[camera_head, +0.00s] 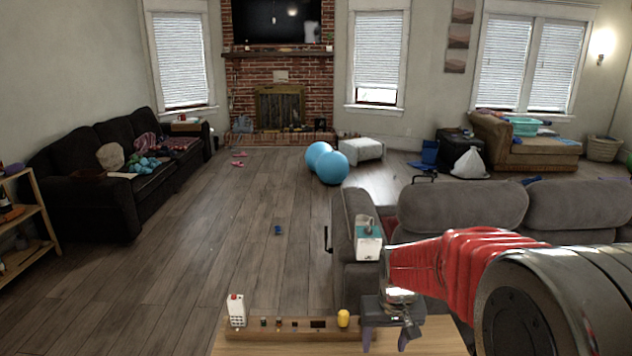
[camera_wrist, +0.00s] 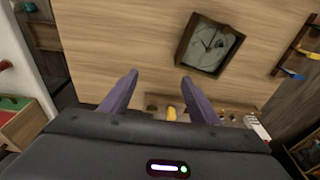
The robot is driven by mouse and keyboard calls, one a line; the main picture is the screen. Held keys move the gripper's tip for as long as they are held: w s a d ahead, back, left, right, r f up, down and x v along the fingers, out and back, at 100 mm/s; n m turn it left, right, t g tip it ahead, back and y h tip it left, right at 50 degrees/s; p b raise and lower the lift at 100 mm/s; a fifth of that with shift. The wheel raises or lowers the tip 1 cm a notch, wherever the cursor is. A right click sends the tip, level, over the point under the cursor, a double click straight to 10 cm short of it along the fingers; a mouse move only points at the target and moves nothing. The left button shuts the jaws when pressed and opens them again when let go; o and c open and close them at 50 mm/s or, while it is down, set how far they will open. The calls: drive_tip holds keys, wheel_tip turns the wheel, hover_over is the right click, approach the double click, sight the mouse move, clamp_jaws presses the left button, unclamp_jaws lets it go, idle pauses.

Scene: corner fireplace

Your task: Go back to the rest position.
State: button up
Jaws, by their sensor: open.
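My gripper (camera_head: 385,340) is at the lower right in the head view, pointing down close over the wooden table. In the wrist view my gripper (camera_wrist: 158,80) shows two purple fingers spread apart with nothing between them. My red arm reaches in from the right edge of the head view.
The wooden table (camera_head: 440,333) has a wooden rack (camera_head: 275,330) with a white bottle-like item (camera_head: 237,310) and a yellow piece (camera_head: 343,318). A grey sofa (camera_head: 455,207) stands behind my arm. Two blue balls (camera_head: 332,168) lie farther back. The floor at left centre is mostly clear.

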drive_tip(key=s+r+t, duration=0.2)
drive_tip(key=s+r, duration=0.5)
drive_tip(key=s, duration=0.4)
drive_tip(key=s+r+t, duration=0.1)
drive_tip(key=s+r, duration=0.6)
drive_tip(key=s, duration=0.4)
drive_tip(key=shift+s+r+t, duration=0.2)
drive_tip(key=shift+s+t, duration=0.2)
idle(1.6)
